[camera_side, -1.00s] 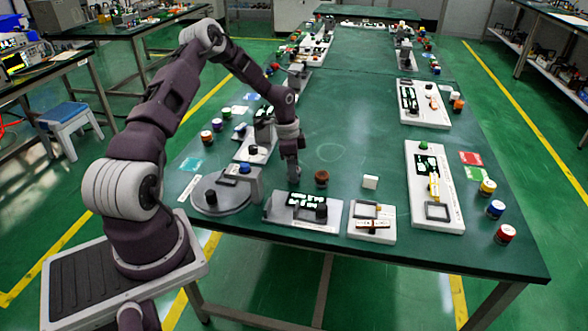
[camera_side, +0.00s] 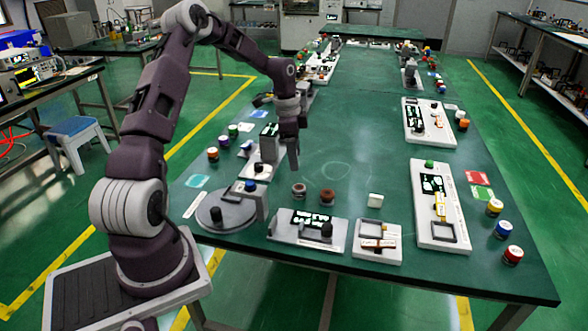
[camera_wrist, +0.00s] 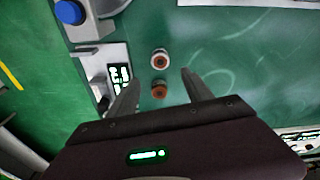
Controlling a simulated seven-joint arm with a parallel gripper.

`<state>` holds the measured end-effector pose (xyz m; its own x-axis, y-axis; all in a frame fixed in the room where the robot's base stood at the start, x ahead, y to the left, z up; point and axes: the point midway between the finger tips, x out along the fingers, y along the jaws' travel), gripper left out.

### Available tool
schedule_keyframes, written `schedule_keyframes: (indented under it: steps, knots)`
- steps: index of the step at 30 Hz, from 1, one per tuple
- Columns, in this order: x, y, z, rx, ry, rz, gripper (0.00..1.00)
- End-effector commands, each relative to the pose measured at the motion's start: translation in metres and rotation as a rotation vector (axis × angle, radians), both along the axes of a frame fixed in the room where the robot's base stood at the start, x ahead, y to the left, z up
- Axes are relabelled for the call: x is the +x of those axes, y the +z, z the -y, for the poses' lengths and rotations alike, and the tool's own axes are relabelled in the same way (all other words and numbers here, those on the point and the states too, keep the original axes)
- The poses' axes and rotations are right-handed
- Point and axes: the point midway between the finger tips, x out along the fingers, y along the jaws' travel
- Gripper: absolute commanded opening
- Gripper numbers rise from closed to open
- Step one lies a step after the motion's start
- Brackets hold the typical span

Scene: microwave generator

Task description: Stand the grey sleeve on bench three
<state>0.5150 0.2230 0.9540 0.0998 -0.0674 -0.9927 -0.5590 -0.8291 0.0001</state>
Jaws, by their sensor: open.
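The grey sleeve (camera_side: 299,189) is a short round piece standing on the green bench top (camera_side: 390,260), just left of a brown round piece (camera_side: 328,196). In the wrist view the pale-rimmed sleeve (camera_wrist: 160,57) and the brown piece (camera_wrist: 159,90) show one beyond the other. My gripper (camera_side: 292,166) is just above the sleeve, pointing down and apart from it. I cannot read which bench is number three.
A grey turntable-like device (camera_side: 225,212) stands left and a panel with a display (camera_side: 306,231) in front. A small white block (camera_side: 375,200) and a long white panel (camera_side: 440,207) are to the right. Clear bench top lies behind the sleeve.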

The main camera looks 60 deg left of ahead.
Motion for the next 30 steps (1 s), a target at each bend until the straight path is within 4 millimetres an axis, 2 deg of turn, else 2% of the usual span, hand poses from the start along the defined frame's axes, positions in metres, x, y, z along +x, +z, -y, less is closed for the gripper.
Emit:
schedule_keyframes:
  steps: [2,4,7,9,11,12,14,15,18,21,24,30]
  knots:
    - [0.0,0.018,0.011,0.022,0.0,-0.001,0.59]
    - [-0.004,0.049,0.036,0.068,0.012,-0.004,0.59]
    - [-0.025,0.106,0.09,0.148,0.073,0.013,0.59]
    - [-0.051,0.144,0.129,0.191,0.139,0.05,0.59]
    - [-0.08,0.171,0.161,0.208,0.211,0.1,0.59]
    - [-0.102,0.187,0.181,0.205,0.263,0.142,0.59]
    - [-0.139,0.203,0.208,0.177,0.344,0.206,0.59]
    - [-0.163,0.209,0.223,0.143,0.394,0.245,0.59]
    - [-0.213,0.213,0.249,0.036,0.495,0.317,0.59]
    - [-0.244,0.208,0.263,-0.058,0.555,0.349,0.59]
    - [-0.257,0.205,0.269,-0.107,0.583,0.358,0.59]
    - [-0.259,0.204,0.27,-0.114,0.589,0.358,0.59]
